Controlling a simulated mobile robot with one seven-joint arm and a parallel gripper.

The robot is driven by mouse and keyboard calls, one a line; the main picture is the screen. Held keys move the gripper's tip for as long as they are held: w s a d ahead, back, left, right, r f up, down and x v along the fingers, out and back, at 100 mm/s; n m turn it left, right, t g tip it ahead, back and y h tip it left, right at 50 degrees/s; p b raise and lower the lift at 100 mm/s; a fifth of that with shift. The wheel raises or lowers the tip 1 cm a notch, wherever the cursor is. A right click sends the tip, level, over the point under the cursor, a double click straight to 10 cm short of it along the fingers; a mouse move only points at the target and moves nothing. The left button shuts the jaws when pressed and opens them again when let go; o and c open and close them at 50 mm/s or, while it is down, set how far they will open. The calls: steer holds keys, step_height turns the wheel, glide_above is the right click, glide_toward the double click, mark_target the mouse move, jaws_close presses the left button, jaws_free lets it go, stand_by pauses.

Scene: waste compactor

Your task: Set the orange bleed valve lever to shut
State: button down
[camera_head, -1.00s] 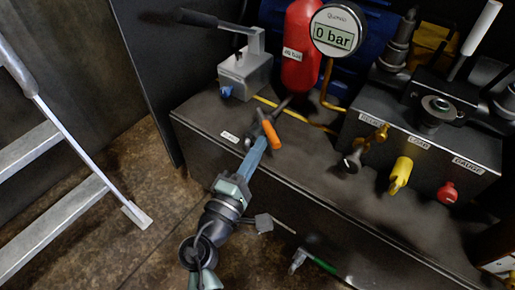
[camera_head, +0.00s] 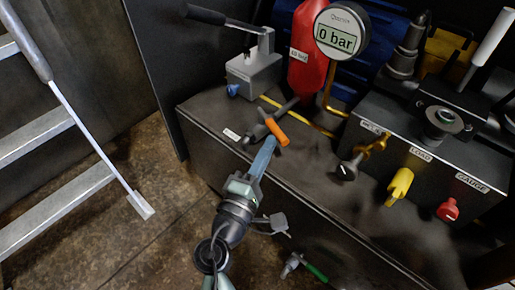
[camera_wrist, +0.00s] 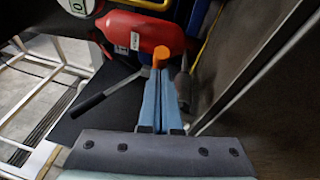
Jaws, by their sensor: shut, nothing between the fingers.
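The orange lever (camera_head: 276,132) sits on a dark fitting on top of the black cabinet, beside a yellow pipe. It slants from upper left to lower right in the head view. My gripper (camera_head: 270,144) is shut and empty, with its blue fingertips right at the lever, reaching it from the front. In the wrist view the orange lever (camera_wrist: 162,55) shows just beyond the tips of my closed fingers (camera_wrist: 160,84). The tips look very close to it or touching; I cannot tell which. The lever's pivot is partly hidden.
A grey hand pump (camera_head: 252,70) with a black handle stands behind left. The red cylinder (camera_head: 312,50) and gauge (camera_head: 338,38) reading 0 bar are behind. Yellow (camera_head: 399,186) and red (camera_head: 448,209) knobs are to the right. A ladder (camera_head: 60,120) stands left.

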mark_target(288, 145)
steer(key=shift+w+d, duration=0.25)
steer(key=shift+d, duration=0.9)
steer(key=shift+w+d+b, duration=0.35)
steer(key=shift+d+b, duration=0.15)
steer(key=shift+d, duration=0.25)
steer(key=shift+d+r, duration=0.1)
steer(key=shift+d, duration=0.15)
